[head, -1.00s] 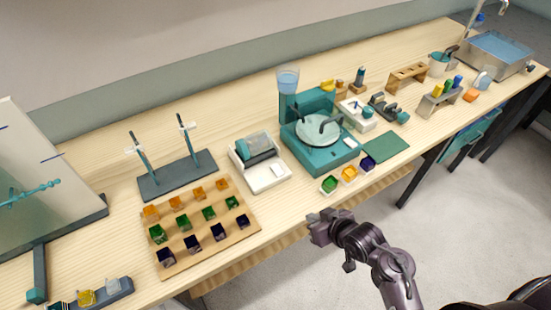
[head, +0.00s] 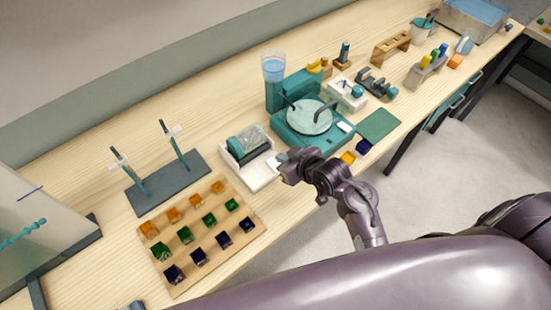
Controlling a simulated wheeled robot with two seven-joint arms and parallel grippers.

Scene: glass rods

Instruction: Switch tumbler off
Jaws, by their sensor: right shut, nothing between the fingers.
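The tumbler looks to be the white machine with a teal drum (head: 247,141) lying in its top, on the bench left of the teal grinding machine. A pale switch plate (head: 273,164) sits on the right part of its white base (head: 262,178). My right gripper (head: 284,166) is shut and empty, right beside the switch plate at the base's right edge. I cannot tell whether it touches the plate, or which way the switch is set. My left gripper is not in view.
A teal machine with a round disc (head: 309,116) stands right of the tumbler. A wooden board (head: 209,248) with several coloured cubes lies to the left, in front of a dark stand (head: 168,183).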

